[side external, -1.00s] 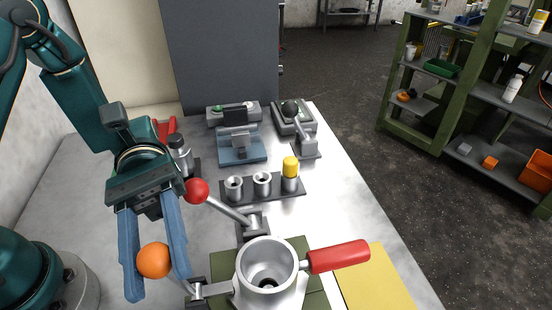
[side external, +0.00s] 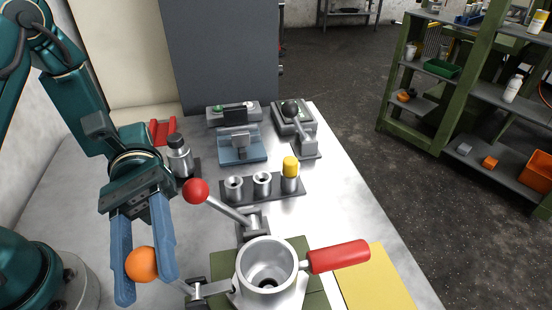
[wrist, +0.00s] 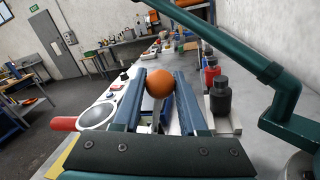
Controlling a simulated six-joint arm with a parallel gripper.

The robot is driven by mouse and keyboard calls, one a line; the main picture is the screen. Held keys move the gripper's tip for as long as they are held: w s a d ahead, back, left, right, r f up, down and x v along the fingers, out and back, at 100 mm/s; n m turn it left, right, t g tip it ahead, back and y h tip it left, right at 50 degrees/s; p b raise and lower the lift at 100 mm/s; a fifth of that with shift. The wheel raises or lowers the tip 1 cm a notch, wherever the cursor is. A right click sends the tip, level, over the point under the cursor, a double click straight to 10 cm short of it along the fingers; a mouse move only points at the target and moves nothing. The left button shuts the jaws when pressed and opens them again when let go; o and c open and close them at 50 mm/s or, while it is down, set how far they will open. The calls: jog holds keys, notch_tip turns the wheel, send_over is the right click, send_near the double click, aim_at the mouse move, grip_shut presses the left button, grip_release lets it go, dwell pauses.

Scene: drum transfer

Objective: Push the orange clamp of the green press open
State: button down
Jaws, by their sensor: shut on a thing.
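The green press has a grey metal cup (side external: 268,258) on a green base (side external: 316,289) at the bottom centre of the side view. The cup also shows at the left of the wrist view (wrist: 97,116). The press's orange clamp ends in an orange ball (side external: 142,264), left of the cup. My gripper (side external: 146,288) points down with its two blue fingers on either side of this ball, shut on it. The ball also shows between the fingers in the wrist view (wrist: 160,84). The clamp's rod is partly hidden behind a finger.
A red-ball lever (side external: 196,191) stands close right of my gripper. A red handle (side external: 339,256) sticks out right of the cup. A rack of small cups (side external: 262,184), a blue fixture (side external: 241,146) and a dark-capped bottle (side external: 179,158) stand behind. A yellow plate (side external: 375,279) lies right.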

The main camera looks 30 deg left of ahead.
jog(key=s+a+f+m+g, duration=0.2)
jog(key=f+m, duration=0.5)
jog(key=m, duration=0.5)
jog(key=shift+s+a+g, duration=0.3)
jog(key=shift+s+a, duration=0.6)
jog(key=shift+a, duration=0.05)
jog(key=shift+f, duration=0.2)
jog(key=shift+c, duration=2.3)
grip_release()
jog(key=v, duration=0.5)
jog(key=shift+m, duration=0.3)
